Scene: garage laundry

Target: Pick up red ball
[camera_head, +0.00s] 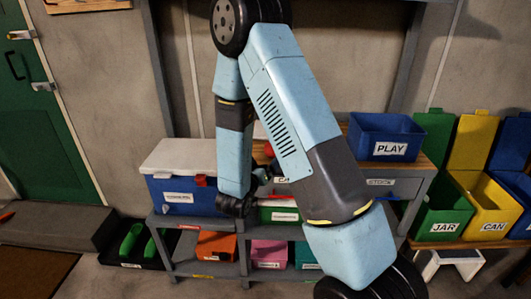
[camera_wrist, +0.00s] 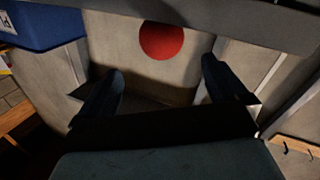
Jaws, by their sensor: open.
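The red ball (camera_wrist: 161,41) shows in the wrist view at the top middle, beyond and roughly between my fingertips, with no finger touching it. My gripper (camera_wrist: 164,78) is open, its two dark fingers spread apart with nothing between them. In the head view my arm covers much of the workbench, and my gripper is mostly hidden behind it. A small red patch (camera_head: 269,149) shows beside my arm there; I cannot tell whether it is the ball.
A blue PLAY bin (camera_head: 386,136) stands on the bench at right. A white-lidded blue cooler (camera_head: 182,190) is at left. Green JAR (camera_head: 440,212), yellow CAN (camera_head: 488,208) and another blue bin stand farther right. Coloured bins fill the lower shelf (camera_head: 215,246).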

